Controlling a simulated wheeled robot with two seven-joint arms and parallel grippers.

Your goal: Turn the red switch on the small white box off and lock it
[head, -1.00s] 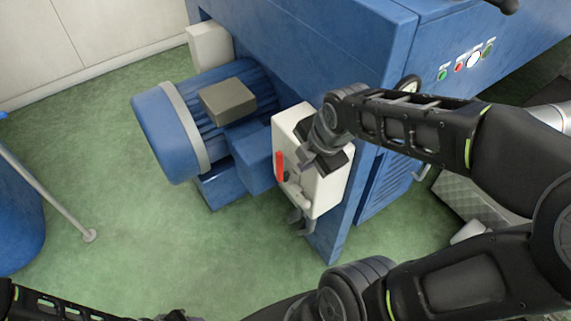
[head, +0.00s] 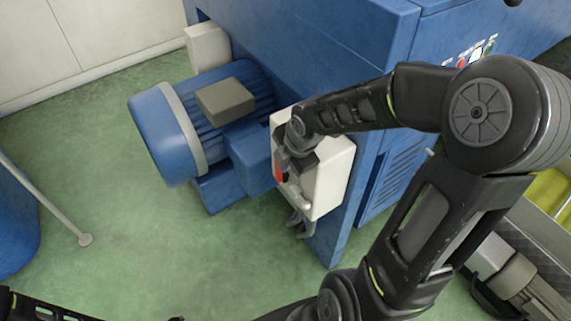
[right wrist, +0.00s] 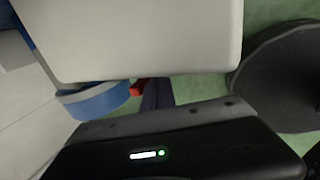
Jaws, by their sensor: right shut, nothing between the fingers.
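The small white box (head: 335,180) is mounted on the end of the blue machine. The red switch (head: 279,175) is on its left-facing side and is partly covered by my right gripper (head: 287,164). The right gripper is shut, with its fingertips at the upper part of the switch; I cannot tell whether they touch. The switch's exact angle is hidden. A pale fitting (head: 302,203) and a grey hook-like part (head: 299,224) are lower on the box. In the right wrist view, the white box (right wrist: 140,35) fills the top and a bit of red switch (right wrist: 140,88) shows beside the dark fingers. My left gripper is out of view.
A blue motor (head: 165,135) with a grey terminal box (head: 222,101) sits left of the box. The blue machine's panel (head: 310,45) rises behind. A blue drum (head: 15,220) and a grey pole (head: 45,200) are at the left. Green floor between is clear.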

